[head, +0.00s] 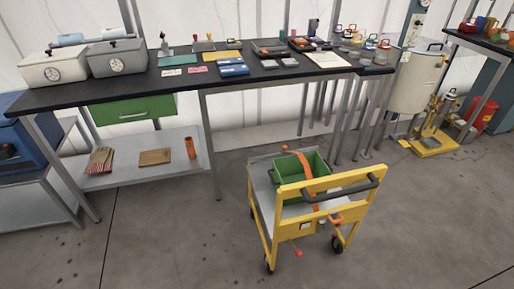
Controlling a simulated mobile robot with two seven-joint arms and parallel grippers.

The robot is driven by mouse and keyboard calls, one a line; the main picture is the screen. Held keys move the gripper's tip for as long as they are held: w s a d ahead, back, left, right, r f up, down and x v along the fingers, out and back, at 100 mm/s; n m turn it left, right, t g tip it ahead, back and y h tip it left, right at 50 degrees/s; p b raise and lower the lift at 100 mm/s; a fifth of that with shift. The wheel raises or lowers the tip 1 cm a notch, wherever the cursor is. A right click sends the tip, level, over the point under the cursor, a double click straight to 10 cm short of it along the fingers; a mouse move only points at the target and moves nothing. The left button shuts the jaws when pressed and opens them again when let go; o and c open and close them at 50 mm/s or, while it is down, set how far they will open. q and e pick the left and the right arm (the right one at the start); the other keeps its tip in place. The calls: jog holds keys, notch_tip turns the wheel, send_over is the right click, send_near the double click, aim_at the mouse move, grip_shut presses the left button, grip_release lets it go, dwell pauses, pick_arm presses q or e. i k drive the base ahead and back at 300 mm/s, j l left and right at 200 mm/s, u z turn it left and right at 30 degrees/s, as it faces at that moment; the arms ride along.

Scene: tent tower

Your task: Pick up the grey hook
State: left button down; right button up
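I cannot make out a grey hook for certain among the many small items in the head view. Small grey pieces (350,51) lie near the right end of the long black-topped workbench (120,93), too small to identify. Neither of my grippers is in view.
A yellow cart (329,189) holding a green bin (290,177) with an orange strap stands before the bench. Two lidded boxes, a grey one (117,59) and a pale one (52,68), sit at the bench's left. A large metal drum (414,82) stands right.

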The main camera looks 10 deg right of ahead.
aim_at(284, 154)
jog(key=i+j+u, duration=0.2)
jog(key=i+u, duration=0.15)
jog(key=i, duration=0.2)
jog(key=i+j+u, duration=0.1)
jog(key=i+u, duration=0.2)
jog(key=i, duration=0.2)
jog(key=i+j+z, duration=0.1)
jog(key=i+z, duration=0.2)
jog(key=i, duration=0.15)
jog(key=i+j+z, duration=0.3)
jog(key=i, duration=0.15)
jog(key=i+j+z, duration=0.3)
jog(key=i+l, duration=0.1)
jog(key=i, duration=0.05)
